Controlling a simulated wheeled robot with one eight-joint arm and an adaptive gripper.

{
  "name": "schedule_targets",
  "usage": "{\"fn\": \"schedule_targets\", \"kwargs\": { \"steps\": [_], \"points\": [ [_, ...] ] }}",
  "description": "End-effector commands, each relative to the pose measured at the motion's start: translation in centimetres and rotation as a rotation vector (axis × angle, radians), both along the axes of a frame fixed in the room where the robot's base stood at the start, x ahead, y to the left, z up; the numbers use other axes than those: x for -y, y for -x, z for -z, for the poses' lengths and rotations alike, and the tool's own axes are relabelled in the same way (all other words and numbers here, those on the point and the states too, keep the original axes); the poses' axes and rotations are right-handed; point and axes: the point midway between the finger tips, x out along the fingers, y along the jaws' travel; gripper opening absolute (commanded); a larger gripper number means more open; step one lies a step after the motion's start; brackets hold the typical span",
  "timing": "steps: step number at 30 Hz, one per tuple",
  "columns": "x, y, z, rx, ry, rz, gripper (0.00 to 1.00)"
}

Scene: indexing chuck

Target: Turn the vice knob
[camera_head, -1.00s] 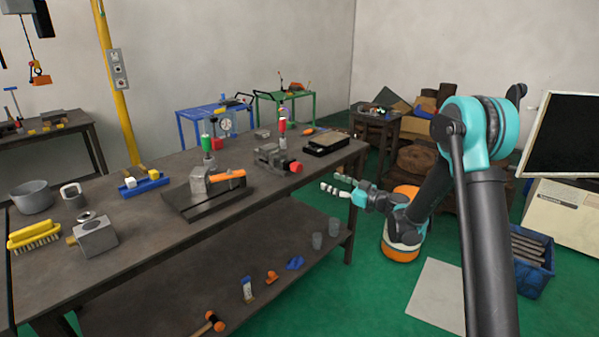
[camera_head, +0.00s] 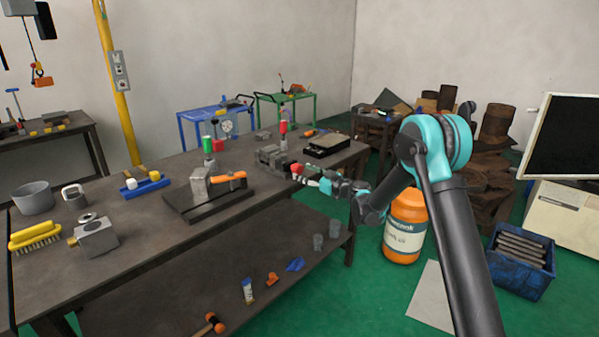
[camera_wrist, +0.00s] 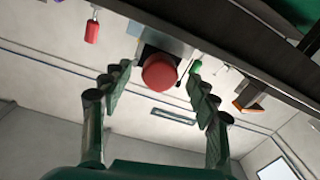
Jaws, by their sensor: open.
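The vice (camera_head: 274,158) is a grey metal block on the workbench, near its right part. Its red knob (camera_head: 297,169) faces the bench's front right edge. In the wrist view the red knob (camera_wrist: 160,72) is round and lies between and beyond my fingertips. My gripper (camera_head: 316,181) is at the knob, at about its height, in the head view. In the wrist view my gripper (camera_wrist: 162,78) is open, with one finger on each side of the knob and visible gaps. I cannot tell whether either finger touches it.
The workbench (camera_head: 150,225) has its edge beside my gripper. A dark scale-like box (camera_head: 326,145) stands right of the vice. A clamp with an orange handle (camera_head: 228,178) is to the left. An orange barrel (camera_head: 404,225) stands on the floor near my arm.

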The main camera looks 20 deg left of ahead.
Motion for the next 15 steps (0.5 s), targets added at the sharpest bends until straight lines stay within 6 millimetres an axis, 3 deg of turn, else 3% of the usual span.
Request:
{"fn": "schedule_targets", "kwargs": {
  "steps": [6,15],
  "points": [
    [-2.3,-0.8,0.0,0.0,0.0,-0.001,0.6],
    [-2.7,-1.0,0.0,0.0,0.0,0.0,0.6]
  ]
}}
